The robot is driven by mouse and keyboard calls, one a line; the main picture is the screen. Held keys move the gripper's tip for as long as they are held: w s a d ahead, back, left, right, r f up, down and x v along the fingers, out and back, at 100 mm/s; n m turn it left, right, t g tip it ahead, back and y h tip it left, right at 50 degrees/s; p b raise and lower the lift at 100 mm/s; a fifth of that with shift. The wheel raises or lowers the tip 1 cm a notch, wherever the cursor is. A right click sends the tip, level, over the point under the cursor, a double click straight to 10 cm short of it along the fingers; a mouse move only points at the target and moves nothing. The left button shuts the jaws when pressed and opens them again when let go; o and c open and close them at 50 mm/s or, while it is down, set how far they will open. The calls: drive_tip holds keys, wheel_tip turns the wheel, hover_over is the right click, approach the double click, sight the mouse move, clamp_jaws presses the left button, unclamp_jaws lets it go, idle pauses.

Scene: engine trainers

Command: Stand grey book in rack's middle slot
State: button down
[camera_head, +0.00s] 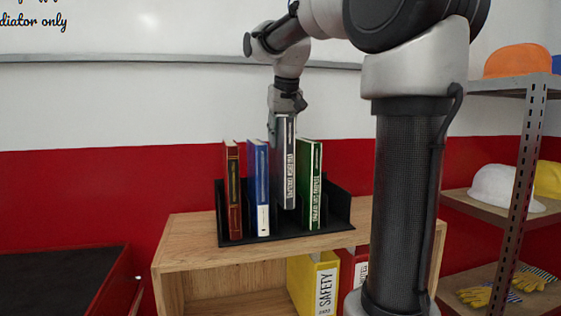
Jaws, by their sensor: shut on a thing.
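The grey book (288,170) is upright in my gripper (287,112), which is shut on its top end. The black rack (262,242) stands on the wooden shelf unit. The grey book is between the blue book (257,185) and the green book (311,185), with its top higher than theirs. Its lower edge shows above the rack's floor, so it appears partly lowered between them. The blue and green books and a brown-red book (232,190) stand upright in the rack. How the gripper's fingers meet the book is small and hard to see.
The wooden shelf unit (190,244) holds a yellow binder (303,285) and a red binder below. An empty rack space is right of the green book. A metal shelf (515,190) with helmets (495,187) and gloves stands at the right. A dark-topped red cabinet (62,280) is at lower left.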

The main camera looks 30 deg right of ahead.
sight(281, 158)
drive_tip(key=shift+f, duration=3.1)
drive_tip(key=c, duration=1.1)
unclamp_jaws()
drive_tip(key=shift+f, duration=0.15)
drive_tip(key=v, duration=1.2)
drive_tip(key=shift+s, duration=0.1)
drive_tip(key=s+a+f+n, duration=0.1)
drive_tip(key=s+f, duration=0.5)
drive_tip(key=f, duration=0.1)
drive_tip(key=s+a+f+n, duration=0.1)
drive_tip(key=s+f, duration=0.6)
drive_tip(key=f, duration=0.1)
drive_tip(key=s+a+f+n+y, duration=0.1)
drive_tip(key=s+a+f, duration=0.1)
drive_tip(key=s+f, duration=0.5)
drive_tip(key=shift+s+a+f, duration=0.15)
drive_tip(key=shift+s+f, duration=0.1)
drive_tip(key=shift+f, duration=0.2)
